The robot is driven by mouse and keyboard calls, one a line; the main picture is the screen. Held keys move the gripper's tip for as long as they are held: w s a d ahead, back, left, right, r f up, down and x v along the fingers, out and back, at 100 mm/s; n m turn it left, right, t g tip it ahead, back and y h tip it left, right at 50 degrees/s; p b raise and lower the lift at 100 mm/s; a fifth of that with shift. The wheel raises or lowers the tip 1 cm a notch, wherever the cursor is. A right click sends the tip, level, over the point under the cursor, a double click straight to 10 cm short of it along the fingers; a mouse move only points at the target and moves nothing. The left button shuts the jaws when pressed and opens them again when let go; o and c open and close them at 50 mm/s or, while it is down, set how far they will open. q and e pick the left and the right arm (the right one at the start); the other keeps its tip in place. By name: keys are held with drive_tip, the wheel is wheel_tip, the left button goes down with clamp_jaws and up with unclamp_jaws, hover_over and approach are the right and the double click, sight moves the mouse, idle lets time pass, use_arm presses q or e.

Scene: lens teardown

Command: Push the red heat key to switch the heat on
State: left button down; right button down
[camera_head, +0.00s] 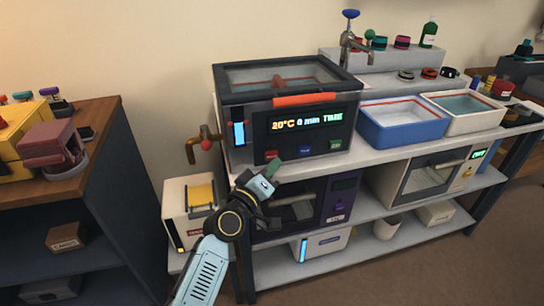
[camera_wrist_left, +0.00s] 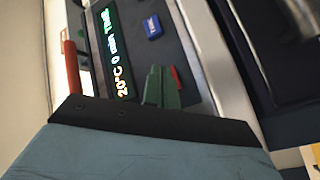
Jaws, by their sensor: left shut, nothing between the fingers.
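The red heat key (camera_head: 271,155) is the leftmost key on the front panel of the heated bath (camera_head: 290,99), under its display (camera_head: 307,120). The display reads 20°C, 0 min, TIME. My left gripper (camera_head: 273,167) is shut and empty, its green fingertips just below and in front of the red key. In the left wrist view the shut fingers (camera_wrist_left: 162,72) partly cover the red key (camera_wrist_left: 176,78). I cannot tell whether they touch it. The blue key (camera_head: 305,150) and green key (camera_head: 335,144) are to the right. My right gripper is out of view.
An orange handle (camera_head: 304,99) sits above the display. A metal tap (camera_head: 205,140) sticks out left of the bath. A dark oven-like unit (camera_head: 305,204) is on the shelf below. Blue and white basins (camera_head: 405,135) stand to the right.

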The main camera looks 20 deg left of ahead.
use_arm(q)
drive_tip(key=shift+w+a, duration=0.2)
drive_tip(key=shift+w, duration=0.1)
drive_tip(key=shift+w+a, duration=0.25)
drive_tip(key=shift+w, duration=0.1)
idle(0.7)
idle(0.3)
drive_tip(key=shift+s+d, duration=0.45)
drive_tip(key=shift+s, duration=0.25)
drive_tip(key=s+d+p, duration=0.1)
drive_tip(key=s, duration=0.1)
drive_tip(key=s+d+p, duration=0.1)
drive_tip(key=s+d, duration=0.1)
drive_tip(key=shift+s, duration=0.1)
